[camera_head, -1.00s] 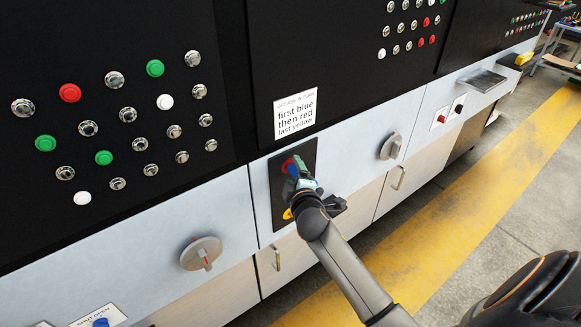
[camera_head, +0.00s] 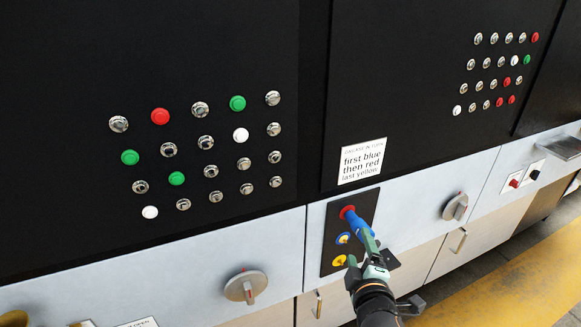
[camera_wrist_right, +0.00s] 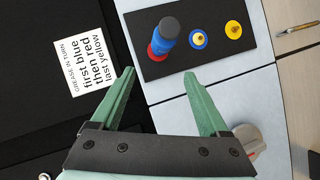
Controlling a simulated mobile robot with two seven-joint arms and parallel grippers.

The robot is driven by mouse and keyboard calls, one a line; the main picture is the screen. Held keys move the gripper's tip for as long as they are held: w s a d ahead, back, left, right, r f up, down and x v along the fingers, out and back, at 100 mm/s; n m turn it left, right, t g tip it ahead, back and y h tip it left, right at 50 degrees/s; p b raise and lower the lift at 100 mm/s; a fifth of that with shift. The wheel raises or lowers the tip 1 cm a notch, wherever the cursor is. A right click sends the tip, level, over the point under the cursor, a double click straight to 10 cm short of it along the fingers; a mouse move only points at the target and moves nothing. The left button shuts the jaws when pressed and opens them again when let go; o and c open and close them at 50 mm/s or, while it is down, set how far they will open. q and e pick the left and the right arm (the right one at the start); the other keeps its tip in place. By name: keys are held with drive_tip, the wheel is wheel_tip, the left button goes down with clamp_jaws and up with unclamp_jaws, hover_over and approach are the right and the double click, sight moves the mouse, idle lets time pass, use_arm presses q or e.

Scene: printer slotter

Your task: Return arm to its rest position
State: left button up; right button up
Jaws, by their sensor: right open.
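A black plate (camera_head: 328,247) on the pale panel carries a red, a blue and a yellow round fitting in a column. A blue cylinder (camera_head: 358,224) sticks out from the red fitting (camera_head: 347,211). The blue fitting (camera_head: 343,238) and yellow fitting (camera_head: 340,260) are bare. My right gripper (camera_head: 369,250) is open, in front of the plate. In the right wrist view, the gripper (camera_wrist_right: 158,76) has nothing between its green fingers, and the blue cylinder (camera_wrist_right: 168,27) stands beyond the fingertips, apart from them. I cannot make out my left gripper.
A sign (camera_head: 362,161) hangs above the plate. Grey rotary knobs (camera_head: 245,287) (camera_head: 455,207) protrude on either side, and a cabinet handle (camera_head: 318,305) is below. Button rows fill the black panels. Open floor with a yellow stripe (camera_head: 510,300) lies at lower right.

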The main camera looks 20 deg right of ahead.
drive_tip(key=s+a+f+m+g+y, duration=0.2)
drive_tip(key=s+a+f+m+y, duration=0.2)
drive_tip(key=f, duration=0.7)
drive_tip(key=s+a+f+m+g+y, duration=0.2)
drive_tip(key=s+a+f, duration=0.6)
drive_tip(key=s+f, duration=0.4)
drive_tip(key=shift+s+m+g+y, duration=0.25)
drive_tip(key=shift+m+g+y, duration=0.15)
drive_tip(key=shift+m+y, duration=0.6)
drive_tip(key=shift+c, duration=0.3)
